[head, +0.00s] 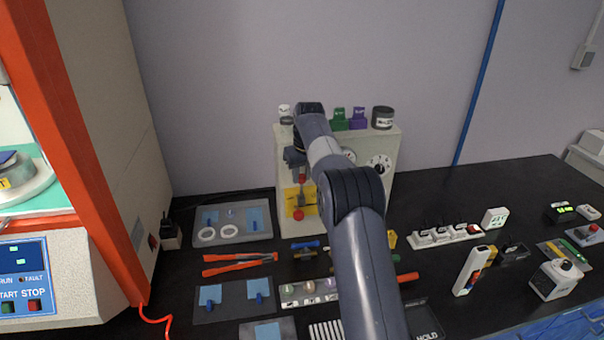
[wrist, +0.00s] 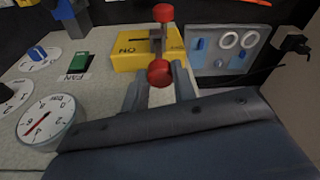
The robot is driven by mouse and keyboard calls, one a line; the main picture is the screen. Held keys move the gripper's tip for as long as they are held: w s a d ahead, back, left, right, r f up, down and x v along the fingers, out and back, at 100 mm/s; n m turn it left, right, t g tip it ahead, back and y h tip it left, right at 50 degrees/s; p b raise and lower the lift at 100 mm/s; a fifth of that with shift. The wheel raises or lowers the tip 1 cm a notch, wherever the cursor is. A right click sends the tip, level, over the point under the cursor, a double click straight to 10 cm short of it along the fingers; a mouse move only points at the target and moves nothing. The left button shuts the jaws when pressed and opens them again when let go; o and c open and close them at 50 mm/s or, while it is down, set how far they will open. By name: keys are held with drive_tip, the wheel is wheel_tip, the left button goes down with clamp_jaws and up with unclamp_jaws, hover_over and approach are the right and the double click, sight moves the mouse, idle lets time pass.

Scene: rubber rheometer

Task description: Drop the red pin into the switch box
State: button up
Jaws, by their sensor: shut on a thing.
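In the head view my gripper (head: 296,163) is at the front of the pale cabinet, just above the yellow switch box (head: 291,203). I cannot tell whether the shank touches the slot.
The pale cabinet (head: 385,143) carries dials, a green block (wrist: 78,62) and a gauge (wrist: 47,120) near my gripper. A grey tray (head: 236,238) with white rings lies left of the box. Red-handled pliers (head: 237,264) and several small parts cover the black bench in front.

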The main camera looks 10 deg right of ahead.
drive_tip(key=shift+s+b+x, duration=0.2)
drive_tip(key=shift+b+x, duration=0.2)
drive_tip(key=shift+x, duration=0.6)
drive_tip(key=shift+s+b+x, duration=0.2)
drive_tip(key=shift+b+x, duration=0.2)
drive_tip(key=shift+x, duration=0.55)
drive_tip(key=shift+s+b+x, duration=0.2)
drive_tip(key=shift+b+x, duration=0.2)
drive_tip(key=shift+x, duration=0.6)
drive_tip(key=o, duration=1.1)
drive_tip(key=shift+d+f, duration=0.1)
drive_tip(key=shift+d, duration=0.05)
drive_tip(key=shift+c, duration=0.2)
drive_tip(key=p+v, duration=0.2)
drive_tip(key=p, duration=0.1)
drive_tip(key=shift+w+r, duration=0.2)
drive_tip(key=shift+r, duration=0.25)
drive_tip(key=shift+w+v, duration=0.2)
drive_tip(key=shift+v, duration=0.85)
drive_tip(key=shift+w+r, duration=0.1)
drive_tip(key=shift+r, duration=0.1)
